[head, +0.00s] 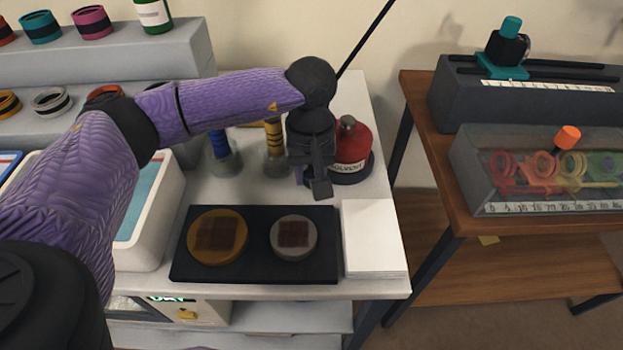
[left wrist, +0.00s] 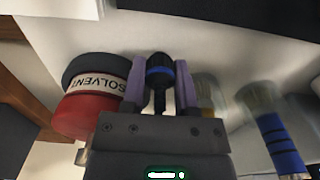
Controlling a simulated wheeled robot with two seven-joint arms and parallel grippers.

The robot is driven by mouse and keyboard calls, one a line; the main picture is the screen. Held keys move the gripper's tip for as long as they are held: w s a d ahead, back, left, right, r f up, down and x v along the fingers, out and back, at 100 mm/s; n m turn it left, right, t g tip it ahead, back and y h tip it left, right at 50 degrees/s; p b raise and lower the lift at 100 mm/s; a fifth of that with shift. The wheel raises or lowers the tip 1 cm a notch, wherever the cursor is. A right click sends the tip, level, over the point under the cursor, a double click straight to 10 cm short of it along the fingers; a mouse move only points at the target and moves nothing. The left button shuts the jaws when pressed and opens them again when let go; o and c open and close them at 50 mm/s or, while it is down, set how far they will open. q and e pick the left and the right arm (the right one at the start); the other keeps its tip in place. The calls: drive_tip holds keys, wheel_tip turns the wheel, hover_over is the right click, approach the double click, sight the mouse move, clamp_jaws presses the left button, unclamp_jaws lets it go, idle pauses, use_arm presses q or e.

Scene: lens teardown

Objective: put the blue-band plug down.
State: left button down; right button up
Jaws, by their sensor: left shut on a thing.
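My left gripper (head: 318,182) hangs over the white table, in front of and left of the solvent bottle. In the left wrist view, its purple fingers (left wrist: 159,92) are shut on the blue-band plug (left wrist: 158,72), a black piece with a rounded end and one blue band. The plug is hidden behind the gripper in the head view. I cannot tell whether it touches anything below. My right gripper is in neither view.
The red solvent bottle (head: 350,145) stands close to the gripper. A black tray (head: 256,272) with two round pads and a white pad (head: 372,235) lie in front.

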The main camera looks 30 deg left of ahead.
use_arm(q)
drive_tip(key=shift+f, duration=0.7)
drive_tip(key=shift+r, duration=0.15)
drive_tip(key=shift+c, duration=1.8)
unclamp_jaws()
